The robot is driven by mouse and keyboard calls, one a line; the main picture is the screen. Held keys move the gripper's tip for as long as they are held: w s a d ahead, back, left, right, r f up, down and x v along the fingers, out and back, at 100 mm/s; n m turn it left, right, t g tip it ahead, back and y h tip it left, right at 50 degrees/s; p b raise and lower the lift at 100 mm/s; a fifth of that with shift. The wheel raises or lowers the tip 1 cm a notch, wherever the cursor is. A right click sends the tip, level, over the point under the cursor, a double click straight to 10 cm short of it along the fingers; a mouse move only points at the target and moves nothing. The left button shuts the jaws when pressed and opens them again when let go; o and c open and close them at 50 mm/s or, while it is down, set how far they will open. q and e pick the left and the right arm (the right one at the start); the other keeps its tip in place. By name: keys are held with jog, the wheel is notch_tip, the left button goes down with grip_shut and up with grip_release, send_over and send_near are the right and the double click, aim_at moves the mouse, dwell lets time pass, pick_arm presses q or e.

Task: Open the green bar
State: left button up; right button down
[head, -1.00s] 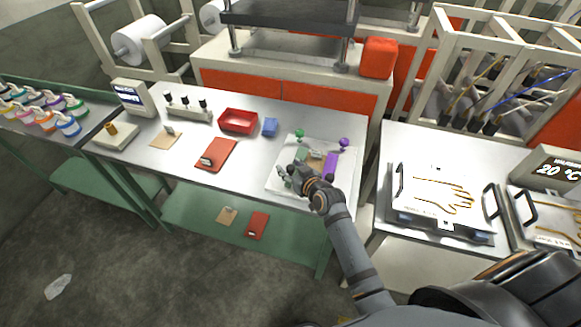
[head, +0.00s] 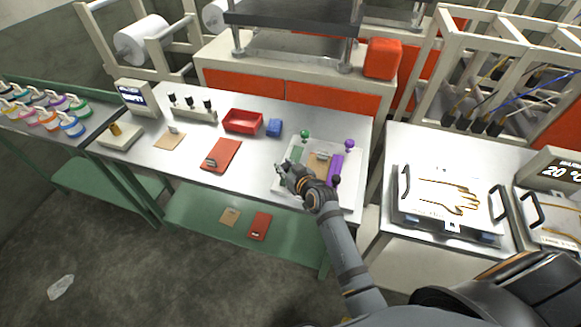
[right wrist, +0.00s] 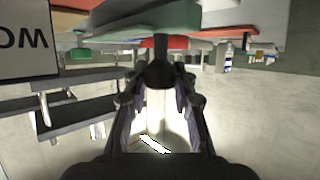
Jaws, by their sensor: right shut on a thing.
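The green bar (head: 296,153) lies on a white board (head: 275,184) on the steel table, running from near a green knob (head: 305,133) toward my right gripper (head: 287,170). The right gripper hides its near end. In the right wrist view a green strip (right wrist: 150,16), apparently the bar, crosses the top. There the fingers of the right gripper (right wrist: 160,95) are closed around a dark knob-like handle (right wrist: 161,68) below it. A purple bar (head: 336,168) and purple knob (head: 349,143) are on the board's right side. My left gripper is not in view.
A tan piece (head: 319,161) lies between the bars. A glove plate with handles (head: 448,195) is on the right table.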

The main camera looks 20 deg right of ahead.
jog(key=shift+w+a+f, duration=0.1)
jog(key=shift+w+a, duration=0.15)
jog(key=shift+a, duration=0.1)
jog(key=shift+s+d, duration=0.15)
jog(key=c, duration=1.1)
grip_release()
jog(key=shift+s+d, duration=0.15)
jog(key=shift+d, duration=0.1)
jog(key=shift+o, duration=0.2)
jog(key=shift+a, duration=0.2)
jog(key=v, duration=1.1)
jog(key=shift+s+r, duration=0.3)
jog(key=shift+d, duration=0.1)
